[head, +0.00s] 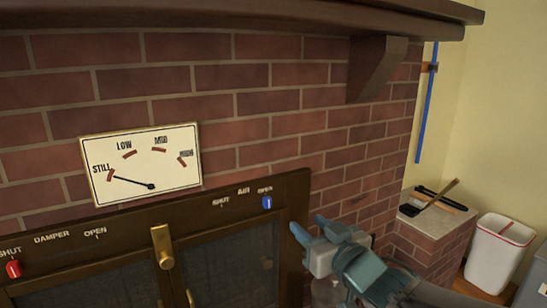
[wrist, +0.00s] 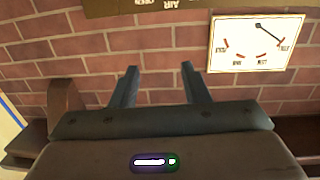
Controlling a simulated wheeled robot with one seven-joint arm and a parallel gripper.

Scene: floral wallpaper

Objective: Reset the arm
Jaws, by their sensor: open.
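My gripper (head: 312,229) is at the lower middle right in the head view, in front of the right end of the dark stove frame (head: 293,208). Its two fingers also show in the wrist view (wrist: 158,84), spread apart with nothing between them and brick wall beyond. My arm (head: 385,275) runs off to the lower right.
A gauge (head: 140,170) on the brick wall (head: 255,105) has its needle at STILL. A red knob (head: 13,268) sits near SHUT and a blue knob (head: 267,203) near OPEN. A mantel (head: 230,14) overhangs above. A ledge with tools (head: 440,197) and a white bin (head: 497,253) stand right.

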